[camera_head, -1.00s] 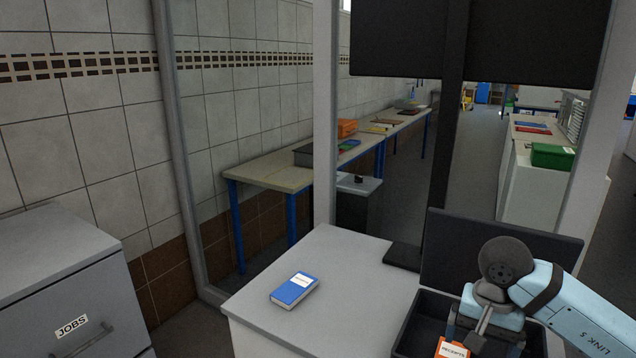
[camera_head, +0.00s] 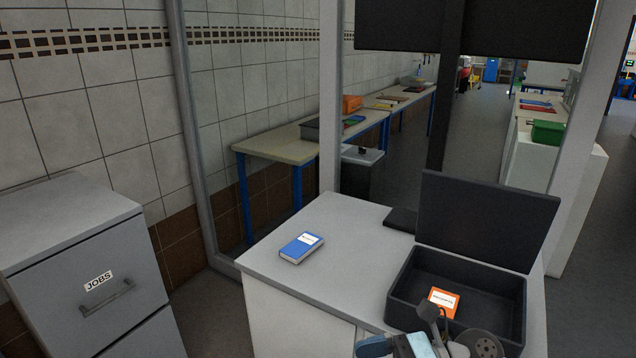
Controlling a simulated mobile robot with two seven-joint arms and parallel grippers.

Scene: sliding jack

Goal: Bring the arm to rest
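Part of my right arm (camera_head: 425,346) shows at the bottom edge of the head view, low in front of the open black box. Its fingers cannot be made out clearly, so I cannot tell whether the gripper is open or shut. The black box (camera_head: 400,295) stands on the grey counter with its lid (camera_head: 487,220) raised. An orange labelled book (camera_head: 444,300) lies inside the box, its lower part partly covered by my arm. A blue book (camera_head: 301,248) lies flat on the counter to the left. My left gripper is not in view.
The grey counter (camera_head: 352,265) has free room between the blue book and the box. A grey drawer cabinet labelled JOBS (camera_head: 85,250) stands at the left. A dark monitor on a stand (camera_head: 453,25) rises behind the counter. A long bench (camera_head: 275,145) runs along the tiled wall.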

